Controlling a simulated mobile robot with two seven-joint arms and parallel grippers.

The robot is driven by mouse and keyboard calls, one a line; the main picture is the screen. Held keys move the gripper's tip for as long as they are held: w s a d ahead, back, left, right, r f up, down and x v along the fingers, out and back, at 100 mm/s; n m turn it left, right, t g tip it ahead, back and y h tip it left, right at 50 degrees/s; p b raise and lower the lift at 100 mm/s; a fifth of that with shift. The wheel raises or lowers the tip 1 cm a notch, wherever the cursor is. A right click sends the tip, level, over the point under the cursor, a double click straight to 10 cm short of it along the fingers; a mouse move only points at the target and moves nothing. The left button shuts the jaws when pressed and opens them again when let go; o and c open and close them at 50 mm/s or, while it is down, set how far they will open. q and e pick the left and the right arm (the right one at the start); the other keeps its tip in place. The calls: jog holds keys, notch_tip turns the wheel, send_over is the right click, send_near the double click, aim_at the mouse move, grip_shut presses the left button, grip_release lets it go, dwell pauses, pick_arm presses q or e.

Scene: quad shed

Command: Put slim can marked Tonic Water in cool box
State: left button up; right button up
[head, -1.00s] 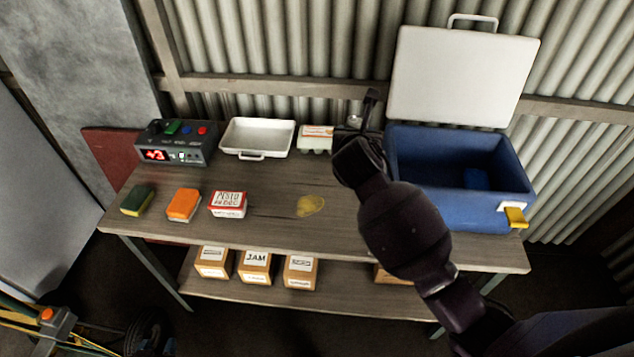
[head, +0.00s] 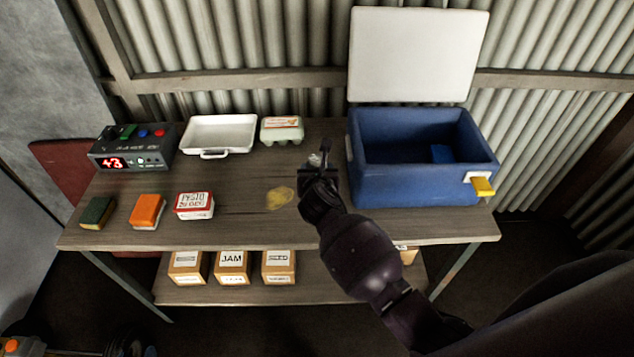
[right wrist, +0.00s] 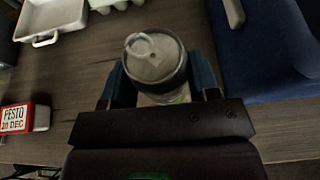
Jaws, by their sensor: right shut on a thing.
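The slim can (right wrist: 155,60) stands between the fingers of my right gripper in the right wrist view. Its pale top with a pull ring faces the camera, and its label cannot be read. In the head view my right gripper (head: 318,172) is over the table, just left of the cool box, and mostly hides the can. The gripper is shut on the can. The blue cool box (head: 420,185) stands at the right end of the table with its white lid (head: 418,55) open. A small blue item (head: 442,153) lies inside. My left gripper is not in view.
On the table (head: 240,228) are a white tray (head: 219,133), an egg carton (head: 282,129), a pesto box (head: 194,205), two sponges, a device with a red display (head: 134,147) and a yellow stain (head: 280,198). Labelled boxes stand on the shelf below.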

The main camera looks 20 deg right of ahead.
jog(key=shift+f+b, duration=0.5)
jog(key=shift+f, duration=1.45)
jog(key=shift+f, duration=0.1)
jog(key=o, duration=1.1)
jog(key=shift+c, duration=0.2)
